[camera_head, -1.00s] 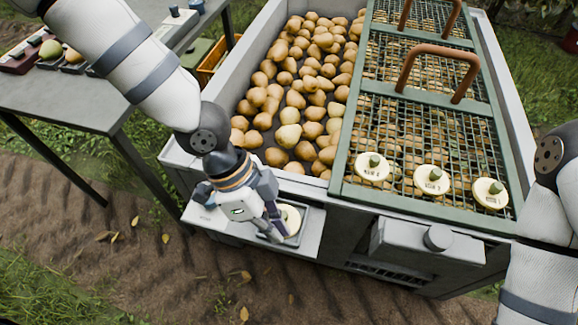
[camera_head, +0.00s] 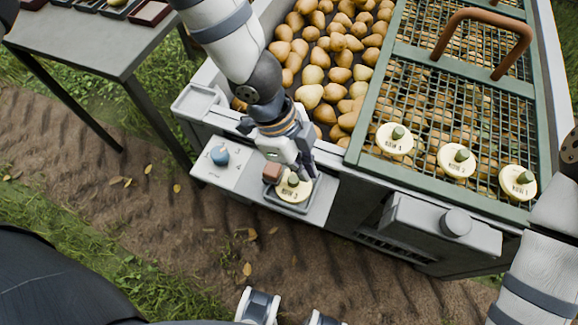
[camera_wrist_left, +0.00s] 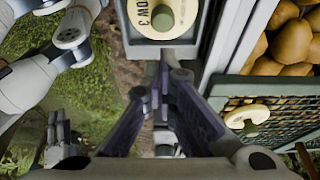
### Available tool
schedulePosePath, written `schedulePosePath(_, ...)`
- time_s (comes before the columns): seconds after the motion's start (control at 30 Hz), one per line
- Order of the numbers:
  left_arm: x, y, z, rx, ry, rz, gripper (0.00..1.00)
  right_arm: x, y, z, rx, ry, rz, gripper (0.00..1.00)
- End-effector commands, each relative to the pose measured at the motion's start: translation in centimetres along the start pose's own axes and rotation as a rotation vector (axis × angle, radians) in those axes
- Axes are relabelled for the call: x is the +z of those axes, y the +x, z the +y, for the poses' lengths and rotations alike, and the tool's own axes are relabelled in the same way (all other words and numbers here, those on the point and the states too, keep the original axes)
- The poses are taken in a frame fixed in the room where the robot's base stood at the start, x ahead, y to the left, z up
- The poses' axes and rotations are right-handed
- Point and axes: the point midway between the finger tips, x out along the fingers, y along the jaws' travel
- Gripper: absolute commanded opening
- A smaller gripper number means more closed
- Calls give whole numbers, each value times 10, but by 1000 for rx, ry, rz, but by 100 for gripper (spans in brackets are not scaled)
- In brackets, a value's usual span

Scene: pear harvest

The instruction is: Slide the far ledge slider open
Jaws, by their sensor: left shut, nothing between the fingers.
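My left gripper (camera_head: 303,168) is shut and empty above the back of the ledge (camera_head: 318,205) on the bin's front. In the left wrist view its dark fingers (camera_wrist_left: 163,100) are together. Just in front of it in the head view, a cream disc (camera_head: 293,190) with a green knob lies in a shallow grey tray. The disc, marked row 3, also shows in the left wrist view (camera_wrist_left: 160,15). I cannot tell whether this block is the far ledge slider. My right gripper is out of view.
A blue knob (camera_head: 220,155) stands on the ledge's white panel. The bin (camera_head: 345,168) holds many pears behind the gripper. A green mesh rack (camera_head: 352,150) carries three cream discs. A grey box with a round knob (camera_head: 455,222) is at right. A table (camera_head: 110,50) stands at left.

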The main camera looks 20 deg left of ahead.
Motion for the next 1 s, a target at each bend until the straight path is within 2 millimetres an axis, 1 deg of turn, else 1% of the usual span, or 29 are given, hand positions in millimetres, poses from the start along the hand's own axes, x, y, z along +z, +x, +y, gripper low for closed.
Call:
schedulePosePath(0.1, 0, 20, 1, 5, 5, -5, 0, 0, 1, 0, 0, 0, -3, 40)
schedulePosePath(0.2, 2, 32, 0, -2, 3, -3, 0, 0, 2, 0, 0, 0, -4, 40)
schedulePosePath(0.3, 17, 23, -2, -5, -2, 1, 0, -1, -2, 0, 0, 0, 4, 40)
schedulePosePath(0.5, 35, 18, -1, -3, 0, 1, 0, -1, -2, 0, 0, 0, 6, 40)
schedulePosePath(0.63, 38, 17, -1, -3, 0, 1, 0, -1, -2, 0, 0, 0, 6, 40)
schedulePosePath(1.0, 37, 17, -1, -3, 1, 1, 0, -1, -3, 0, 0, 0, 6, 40)
